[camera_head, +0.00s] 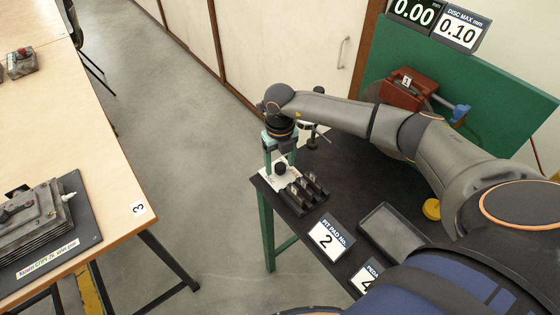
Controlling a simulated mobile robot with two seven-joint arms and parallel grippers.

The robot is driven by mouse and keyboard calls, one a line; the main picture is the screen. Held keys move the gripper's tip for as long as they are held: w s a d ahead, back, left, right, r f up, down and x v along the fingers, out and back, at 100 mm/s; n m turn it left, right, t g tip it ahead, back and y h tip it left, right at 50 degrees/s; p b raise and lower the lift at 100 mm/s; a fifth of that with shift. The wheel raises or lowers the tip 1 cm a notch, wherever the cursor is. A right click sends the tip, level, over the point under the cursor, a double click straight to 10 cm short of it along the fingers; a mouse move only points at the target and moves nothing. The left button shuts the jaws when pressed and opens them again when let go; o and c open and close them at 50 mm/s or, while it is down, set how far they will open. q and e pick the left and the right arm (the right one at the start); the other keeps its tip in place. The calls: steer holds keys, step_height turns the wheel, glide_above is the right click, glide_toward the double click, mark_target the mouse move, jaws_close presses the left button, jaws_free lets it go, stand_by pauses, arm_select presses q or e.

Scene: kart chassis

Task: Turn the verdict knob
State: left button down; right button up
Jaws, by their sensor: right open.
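A dark round knob (280,168) sits on a white plate (268,180) at the near left corner of the dark bench; I take it to be the verdict knob. My right gripper (281,155) points down over it with its two teal fingers apart, one on each side of the knob. I cannot tell whether the fingers touch it. Any marking on the plate is too small to read. My left gripper is not in view.
Beside the plate is a black rack (304,194) with several upright pieces. The dark bench also holds a "2" sign (327,238), a grey tray (393,232), a yellow round piece (432,209) and a red fixture (402,95). A wooden table (90,130) stands left across open floor.

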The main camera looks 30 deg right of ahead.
jaws_close()
stand_by(0.4)
steer(key=shift+n, duration=0.3)
steer(key=n+b, duration=0.2)
steer(key=n, duration=0.1)
steer(key=shift+w, duration=0.1)
steer(key=n+b, duration=0.2)
steer(key=n, duration=0.3)
steer(key=shift+b, duration=0.3)
steer(key=shift+r, duration=0.1)
stand_by(0.4)
jaws_free()
